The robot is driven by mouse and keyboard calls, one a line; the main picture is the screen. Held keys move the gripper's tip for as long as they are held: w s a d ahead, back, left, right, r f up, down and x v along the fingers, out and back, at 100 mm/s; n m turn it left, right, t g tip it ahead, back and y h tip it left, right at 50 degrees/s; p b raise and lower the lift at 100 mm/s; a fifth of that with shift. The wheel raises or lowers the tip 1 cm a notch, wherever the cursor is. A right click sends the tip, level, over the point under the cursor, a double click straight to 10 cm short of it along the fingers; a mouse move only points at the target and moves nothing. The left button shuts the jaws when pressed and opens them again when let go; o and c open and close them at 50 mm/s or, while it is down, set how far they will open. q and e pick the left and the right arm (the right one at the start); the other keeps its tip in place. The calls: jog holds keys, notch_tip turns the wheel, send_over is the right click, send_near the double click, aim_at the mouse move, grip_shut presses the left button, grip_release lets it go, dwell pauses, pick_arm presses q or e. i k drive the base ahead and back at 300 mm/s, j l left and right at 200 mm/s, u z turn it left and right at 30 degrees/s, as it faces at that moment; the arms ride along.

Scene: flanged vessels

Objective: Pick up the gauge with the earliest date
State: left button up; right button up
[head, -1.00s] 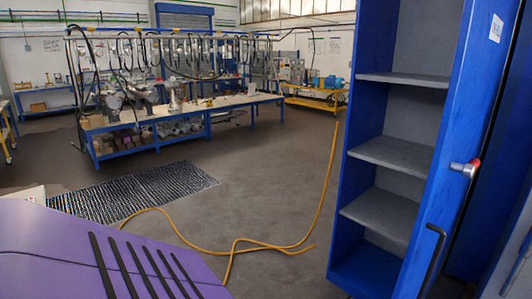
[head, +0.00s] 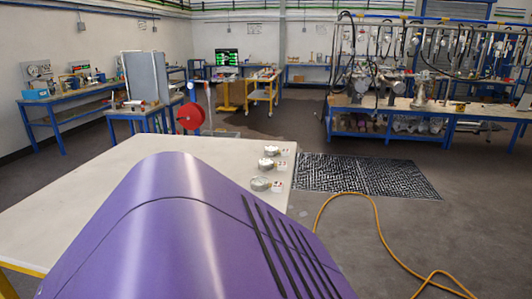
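Three round gauges stand in a row along the right edge of a pale table in the head view. The nearest gauge (head: 261,184) is low, the middle gauge (head: 266,163) is just behind it, and the far gauge (head: 271,150) is at the table's back right corner. Small white labels with dark and reddish marks (head: 279,184) lie beside them. The dates are too small to read. Neither of my grippers shows in this view.
The pale table (head: 100,185) is otherwise bare where visible; my purple body hides its near part. A black floor grate (head: 365,176) and an orange hose (head: 385,245) lie to the right. A blue workbench (head: 360,122) stands behind, and a red reel (head: 190,116) beyond the table.

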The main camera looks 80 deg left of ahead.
aim_at(269, 151)
jog(key=u, duration=2.55)
jog(key=i+l, duration=0.35)
jog(key=l, duration=0.15)
jog(key=i+l, duration=0.4)
jog(key=l, duration=0.15)
jog(key=i+l, duration=0.35)
jog(key=l, duration=0.15)
jog(key=i+l, duration=0.4)
jog(key=l+z, duration=0.05)
jog(key=l, duration=0.05)
